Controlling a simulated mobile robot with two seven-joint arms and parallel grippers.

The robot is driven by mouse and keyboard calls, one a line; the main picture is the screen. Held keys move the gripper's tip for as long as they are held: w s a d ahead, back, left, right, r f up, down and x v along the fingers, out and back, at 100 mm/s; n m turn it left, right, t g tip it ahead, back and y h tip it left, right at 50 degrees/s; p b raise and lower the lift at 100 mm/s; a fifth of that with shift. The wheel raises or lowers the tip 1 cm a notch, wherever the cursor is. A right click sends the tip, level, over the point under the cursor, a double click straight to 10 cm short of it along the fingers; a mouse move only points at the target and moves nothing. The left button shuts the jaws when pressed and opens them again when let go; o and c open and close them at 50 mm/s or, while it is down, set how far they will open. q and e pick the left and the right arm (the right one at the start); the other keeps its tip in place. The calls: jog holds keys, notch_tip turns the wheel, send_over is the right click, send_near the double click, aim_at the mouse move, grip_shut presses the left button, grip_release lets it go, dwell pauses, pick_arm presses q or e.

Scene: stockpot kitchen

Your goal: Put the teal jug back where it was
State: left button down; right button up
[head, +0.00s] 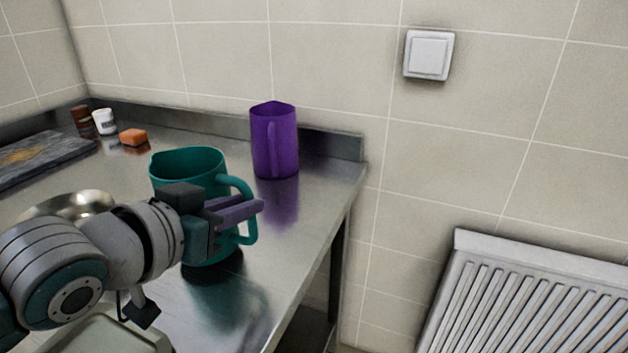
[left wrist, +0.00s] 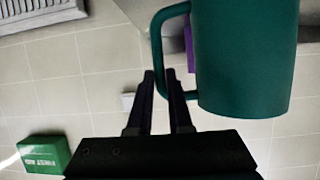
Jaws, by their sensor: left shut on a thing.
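The teal jug (head: 188,162) is upright over the steel counter (head: 285,245) in the head view, with a dark shadow or reflection just under its base. I cannot tell whether the base touches the counter. My left gripper (head: 255,208) is shut on the jug's handle and hides part of the jug's front. In the left wrist view the gripper's fingertips (left wrist: 162,76) are at the handle, beside the large teal body of the jug (left wrist: 245,55). My right gripper is not in view.
A purple jug (head: 273,140) stands behind, near the counter's back right corner. The counter's right edge drops off toward a radiator (head: 530,295).

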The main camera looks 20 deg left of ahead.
pick_arm(q)
jog(key=shift+f, duration=0.85)
jog(key=shift+f, duration=0.2)
jog(key=c, duration=0.8)
grip_release()
jog(key=shift+c, duration=0.2)
